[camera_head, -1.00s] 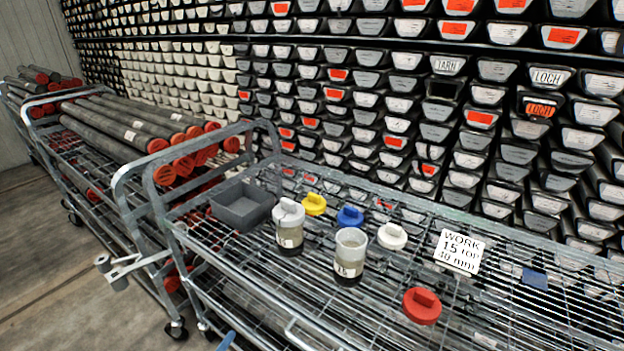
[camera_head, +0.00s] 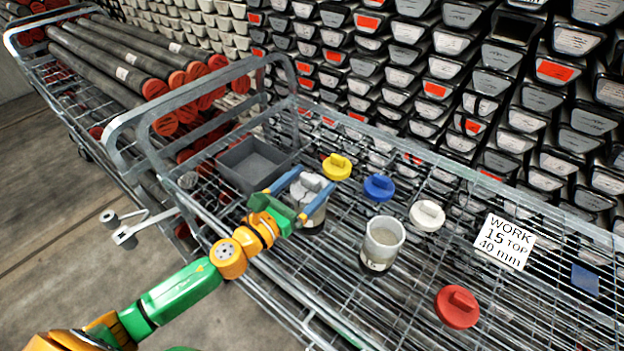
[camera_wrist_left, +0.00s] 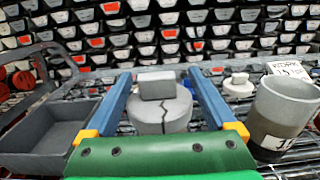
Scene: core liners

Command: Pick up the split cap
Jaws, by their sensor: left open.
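The split cap (camera_head: 307,189) is a light grey cap with a raised grip block. It sits on a clear liner jar (camera_head: 313,218) on the wire cart. In the left wrist view the cap (camera_wrist_left: 161,118) shows a dark jagged crack down its side. My left gripper (camera_head: 303,193) is open, with one blue finger on each side of the cap. In the left wrist view the gripper (camera_wrist_left: 160,95) straddles the grip block; I cannot tell whether the fingers touch the cap. My right gripper is not in view.
A grey tray (camera_head: 225,179) stands left of the jar. An uncapped jar (camera_head: 383,235) stands to the right. Yellow (camera_head: 337,166), blue (camera_head: 379,187), white (camera_head: 427,214) and red (camera_head: 458,306) caps lie on the wire shelf. A work sign (camera_head: 503,241) lies at right.

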